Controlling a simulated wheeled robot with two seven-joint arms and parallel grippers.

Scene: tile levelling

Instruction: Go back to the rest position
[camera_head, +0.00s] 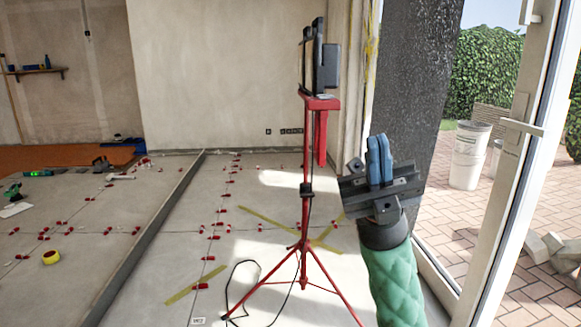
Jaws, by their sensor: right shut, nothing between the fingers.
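My right gripper (380,160) is raised at the right of the head view, at the end of my green-sleeved arm. Its two blue fingers point up and are together, with nothing between them. It is in front of the dark grey pillar by the glass door and apart from everything around it. My left gripper is not in view.
A red tripod (305,190) with a dark device on top stands just left of my right gripper, its cable on the floor. Tiled floor (150,215) with red clips and yellow tape (51,257) lies left. An open door (513,160) is at right, buckets (468,155) outside.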

